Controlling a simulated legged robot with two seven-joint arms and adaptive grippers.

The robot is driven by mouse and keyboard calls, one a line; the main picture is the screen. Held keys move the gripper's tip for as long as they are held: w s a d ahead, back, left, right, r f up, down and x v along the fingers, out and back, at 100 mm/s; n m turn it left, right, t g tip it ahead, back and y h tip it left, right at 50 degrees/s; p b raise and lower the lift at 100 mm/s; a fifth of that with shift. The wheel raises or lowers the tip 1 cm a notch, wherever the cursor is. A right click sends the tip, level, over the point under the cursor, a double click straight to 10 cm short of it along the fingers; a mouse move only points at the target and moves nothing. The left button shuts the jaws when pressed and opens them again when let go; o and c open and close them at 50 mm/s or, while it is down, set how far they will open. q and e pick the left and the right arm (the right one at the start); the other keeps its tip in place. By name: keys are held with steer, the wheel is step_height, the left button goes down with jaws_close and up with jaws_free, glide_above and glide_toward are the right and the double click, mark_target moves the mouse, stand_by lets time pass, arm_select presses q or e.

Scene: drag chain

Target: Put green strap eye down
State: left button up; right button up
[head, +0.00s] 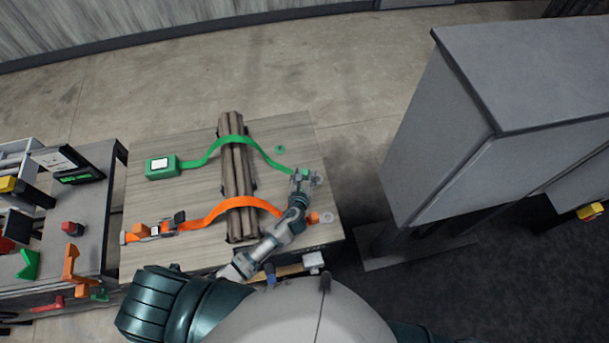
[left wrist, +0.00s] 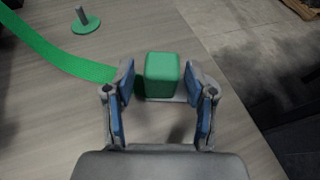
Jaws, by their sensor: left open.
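The green strap (head: 268,158) runs from a green box (head: 162,168) over a bundle of brown logs (head: 236,180) to its eye end on the right of the table. In the left wrist view the green block (left wrist: 161,75) at the strap's end lies between the two blue-padded fingers of my left gripper (left wrist: 162,108). The fingers are open, with gaps beside the block. In the head view my left gripper (head: 306,178) is over this end. A green peg on a round base (head: 279,149) stands farther back, and also shows in the left wrist view (left wrist: 84,20). My right gripper is not in view.
An orange strap (head: 225,207) crosses the logs nearer to me, ending at an orange block (head: 313,218). A dark side table (head: 90,215) with coloured parts stands at the left. A large grey cabinet (head: 500,110) stands at the right. The table's back right corner is clear.

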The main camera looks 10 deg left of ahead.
arm_select(q)
steer(key=p+v, duration=0.1)
steer(key=v, duration=1.1)
steer(key=shift+r, duration=0.1)
